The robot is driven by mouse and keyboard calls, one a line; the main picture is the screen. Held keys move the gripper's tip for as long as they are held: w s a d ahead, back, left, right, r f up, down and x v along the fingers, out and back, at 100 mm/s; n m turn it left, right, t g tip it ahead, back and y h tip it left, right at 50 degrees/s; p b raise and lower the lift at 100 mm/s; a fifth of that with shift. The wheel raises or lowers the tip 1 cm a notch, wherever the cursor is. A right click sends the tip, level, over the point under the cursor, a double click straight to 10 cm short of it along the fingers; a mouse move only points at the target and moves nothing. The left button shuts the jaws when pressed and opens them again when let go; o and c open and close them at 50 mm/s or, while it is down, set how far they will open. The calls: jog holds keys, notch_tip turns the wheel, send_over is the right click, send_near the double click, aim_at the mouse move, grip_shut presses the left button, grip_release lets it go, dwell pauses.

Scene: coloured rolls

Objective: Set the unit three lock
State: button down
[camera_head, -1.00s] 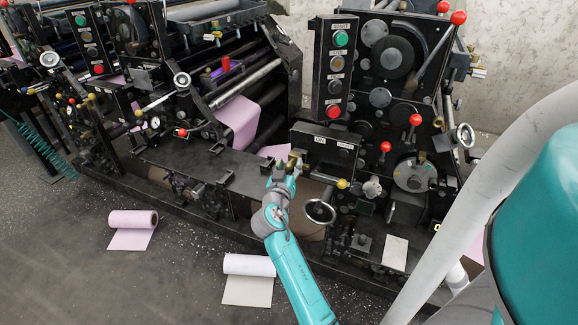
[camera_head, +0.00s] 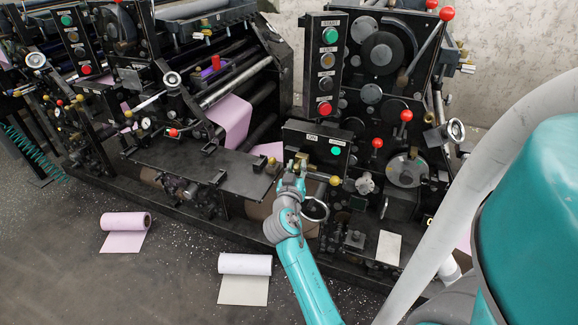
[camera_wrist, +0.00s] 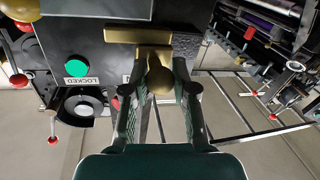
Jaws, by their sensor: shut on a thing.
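My gripper (camera_head: 294,172) is at the front of a black lock box (camera_head: 317,140) on the right-hand machine unit. The knob is on a brass lock handle (camera_wrist: 153,51) with a crosspiece against the box. A green lamp (camera_wrist: 77,67) beside the LOCKED label (camera_wrist: 77,82) is lit. The same green lamp (camera_head: 336,150) is lit in the head view. My fingers cover part of the handle there.
A button panel (camera_head: 327,66) stands above the box. A yellow ball knob (camera_head: 335,181) and a handwheel (camera_head: 315,209) are close to my gripper. Red-knobbed levers (camera_head: 405,115) rise at the right. A pink roll (camera_head: 125,221) and a pale roll (camera_head: 245,264) lie on the floor.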

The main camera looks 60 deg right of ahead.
jog(key=shift+s, duration=0.2)
jog(key=c, duration=0.9)
grip_release()
jog(key=shift+a, duration=0.1)
jog(key=shift+s+a+f, duration=0.1)
jog(key=shift+a, duration=0.2)
jog(key=v, duration=1.1)
jog(key=shift+a, duration=0.1)
